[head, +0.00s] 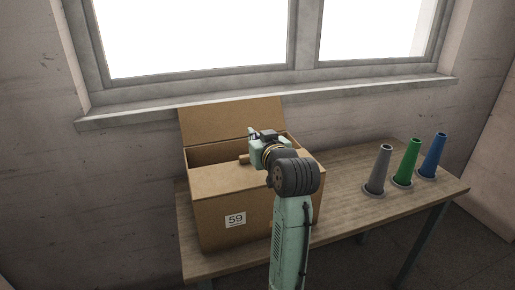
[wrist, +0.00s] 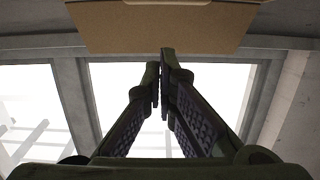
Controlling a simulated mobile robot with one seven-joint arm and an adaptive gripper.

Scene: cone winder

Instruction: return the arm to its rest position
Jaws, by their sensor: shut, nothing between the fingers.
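My gripper (wrist: 160,85) is shut and empty in the wrist view, its two fingertips meeting in front of the bright window. In the head view my arm rises in front of the cardboard box (head: 212,212), and its wrist is over the box's right part. A brown cardboard panel (wrist: 160,28) fills the top middle of the wrist view, beyond the fingertips.
The box, labelled 59, stands open on a wooden table (head: 345,205) with its back flap up. Grey (head: 378,170), green (head: 407,162) and blue (head: 434,156) cones stand upright at the table's right. A window sill (head: 270,100) runs behind. Bare tabletop lies between box and cones.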

